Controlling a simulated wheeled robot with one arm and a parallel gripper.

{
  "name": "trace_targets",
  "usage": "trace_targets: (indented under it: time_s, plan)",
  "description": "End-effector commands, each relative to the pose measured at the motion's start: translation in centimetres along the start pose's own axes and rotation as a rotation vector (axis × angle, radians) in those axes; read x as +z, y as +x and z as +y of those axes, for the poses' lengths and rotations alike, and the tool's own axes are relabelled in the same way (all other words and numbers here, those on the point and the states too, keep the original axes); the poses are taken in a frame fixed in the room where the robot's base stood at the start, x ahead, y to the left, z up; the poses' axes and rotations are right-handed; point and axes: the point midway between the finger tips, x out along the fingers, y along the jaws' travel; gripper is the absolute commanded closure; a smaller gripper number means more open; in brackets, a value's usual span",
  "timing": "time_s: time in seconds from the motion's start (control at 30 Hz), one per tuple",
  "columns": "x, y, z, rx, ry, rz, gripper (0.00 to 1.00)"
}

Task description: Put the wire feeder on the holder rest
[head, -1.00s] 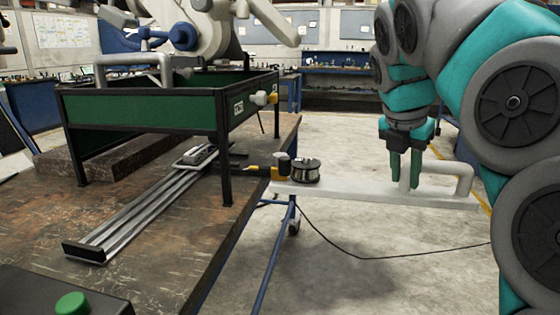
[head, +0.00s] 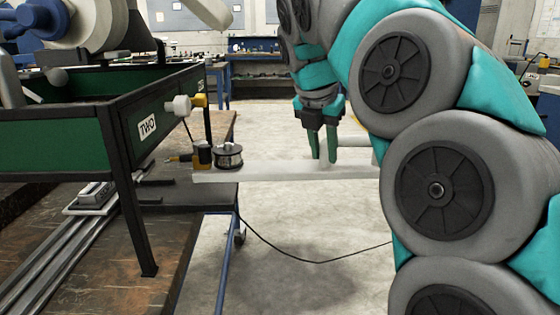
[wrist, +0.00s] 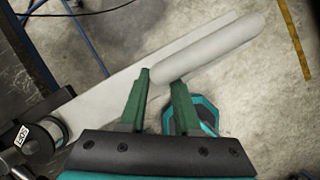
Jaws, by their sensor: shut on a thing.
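The wire feeder appears to be the long pale bar (head: 285,172) with a wire spool (head: 229,157) and a black and yellow end piece (head: 203,153). In the wrist view the handle (wrist: 215,48) lies between my fingers (wrist: 163,82), and the spool (wrist: 47,132) is at lower left. The bar is roughly level, its spool end near the bench edge; contact there cannot be told. No part is clearly identifiable as the holder rest.
A green, black-legged frame (head: 52,147) marked TWO stands on the worn bench (head: 180,220), left of the feeder. A metal rail (head: 55,250) lies beneath. A black cable (head: 315,261) runs across the floor (head: 320,225).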

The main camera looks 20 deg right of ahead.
Motion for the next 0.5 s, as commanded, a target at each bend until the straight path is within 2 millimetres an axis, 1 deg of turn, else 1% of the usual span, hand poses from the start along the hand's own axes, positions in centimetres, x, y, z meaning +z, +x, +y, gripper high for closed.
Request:
trace_targets:
  time_s: [0.17,0.5]
  plan:
    - [-1.0,-0.2,2.3,0.001,-0.003,-0.003,1.00]
    - [-3.9,-0.7,8.8,0.004,-0.001,-0.004,1.00]
